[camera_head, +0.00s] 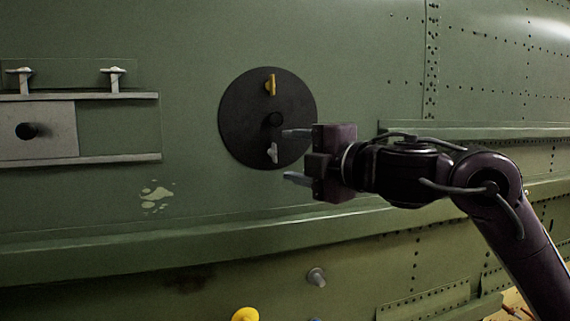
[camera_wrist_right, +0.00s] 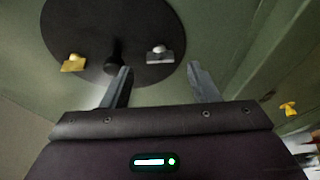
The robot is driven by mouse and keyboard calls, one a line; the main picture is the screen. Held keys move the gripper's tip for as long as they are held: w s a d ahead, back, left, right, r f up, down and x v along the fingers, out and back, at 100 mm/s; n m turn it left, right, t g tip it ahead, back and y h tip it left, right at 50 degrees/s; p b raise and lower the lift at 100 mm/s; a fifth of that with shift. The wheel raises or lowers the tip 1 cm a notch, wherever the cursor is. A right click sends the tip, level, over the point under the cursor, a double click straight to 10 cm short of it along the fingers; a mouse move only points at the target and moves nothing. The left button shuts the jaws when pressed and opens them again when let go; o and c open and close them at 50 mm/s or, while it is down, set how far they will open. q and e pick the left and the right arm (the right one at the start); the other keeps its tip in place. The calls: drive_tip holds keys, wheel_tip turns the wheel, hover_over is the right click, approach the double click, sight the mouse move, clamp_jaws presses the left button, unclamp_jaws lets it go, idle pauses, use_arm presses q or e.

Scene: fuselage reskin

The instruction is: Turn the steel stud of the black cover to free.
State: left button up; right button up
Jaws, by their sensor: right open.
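The round black cover (camera_head: 240,120) is on the green fuselage wall, and it also shows in the right wrist view (camera_wrist_right: 110,25). It has a yellow stud (camera_head: 270,85) near its top, a black knob (camera_head: 273,120) near the middle and the steel stud (camera_head: 272,153) near its bottom. In the right wrist view the steel stud (camera_wrist_right: 159,54) lies beyond and between the fingertips, apart from them. The yellow stud (camera_wrist_right: 74,63) and the black knob (camera_wrist_right: 114,58) are to its left. My right gripper (camera_head: 290,155) is open and empty, in front of the cover's lower right. My left gripper is not in view.
A grey plate (camera_head: 60,120) with a black knob sits between two rails (camera_head: 120,157) at the left, with two steel T-shaped studs above. A green ledge (camera_head: 130,235) runs below the cover. A grey peg (camera_head: 316,277) and a yellow knob (camera_head: 245,314) are lower down.

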drive_tip(key=b+v, duration=0.1)
drive_tip(key=v, duration=0.3)
drive_tip(key=shift+s+d, duration=0.1)
drive_tip(key=shift+s, duration=0.05)
